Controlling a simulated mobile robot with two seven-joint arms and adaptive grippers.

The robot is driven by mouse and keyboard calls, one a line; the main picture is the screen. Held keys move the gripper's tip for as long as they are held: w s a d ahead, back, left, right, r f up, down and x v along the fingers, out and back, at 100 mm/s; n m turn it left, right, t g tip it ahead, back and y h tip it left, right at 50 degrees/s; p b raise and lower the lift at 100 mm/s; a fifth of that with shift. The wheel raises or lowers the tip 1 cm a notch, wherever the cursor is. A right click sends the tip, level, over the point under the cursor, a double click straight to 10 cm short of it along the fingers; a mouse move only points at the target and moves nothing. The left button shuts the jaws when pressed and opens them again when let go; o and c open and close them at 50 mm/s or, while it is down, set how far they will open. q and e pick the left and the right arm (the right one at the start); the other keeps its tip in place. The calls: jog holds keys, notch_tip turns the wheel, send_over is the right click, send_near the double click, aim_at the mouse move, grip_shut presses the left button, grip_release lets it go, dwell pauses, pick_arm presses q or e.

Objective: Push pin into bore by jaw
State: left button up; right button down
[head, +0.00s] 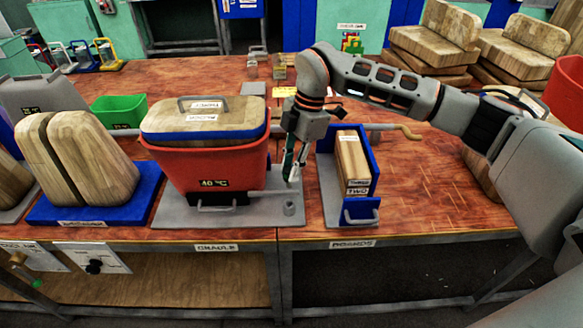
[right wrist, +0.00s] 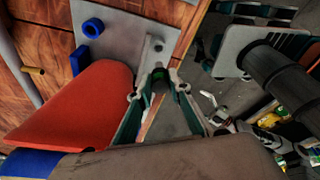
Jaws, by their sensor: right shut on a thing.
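My right gripper (head: 291,178) points down at the right front corner of the red box (head: 222,172), over the grey base plate (head: 260,210). It is shut on a small dark pin (right wrist: 160,80), which shows between the fingertips (right wrist: 158,90) in the right wrist view; the fingers hide much of it. A short grey cylinder (head: 289,208) stands on the plate just in front of the fingertips. A grey bar (head: 262,193) runs along the box front towards them. I cannot see the bore clearly, nor whether the pin touches it. My left gripper is not in view.
A blue holder (head: 376,160) with a wooden board (head: 353,160) stands close to the right of the gripper. A wooden block on a blue tray (head: 55,210) is at left, a green bin (head: 120,110) behind it.

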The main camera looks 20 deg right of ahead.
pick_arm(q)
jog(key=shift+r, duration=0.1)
pick_arm(e)
jog(key=shift+s, duration=0.15)
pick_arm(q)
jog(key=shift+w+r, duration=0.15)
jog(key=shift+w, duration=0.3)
pick_arm(e)
jog(key=shift+f, duration=0.1)
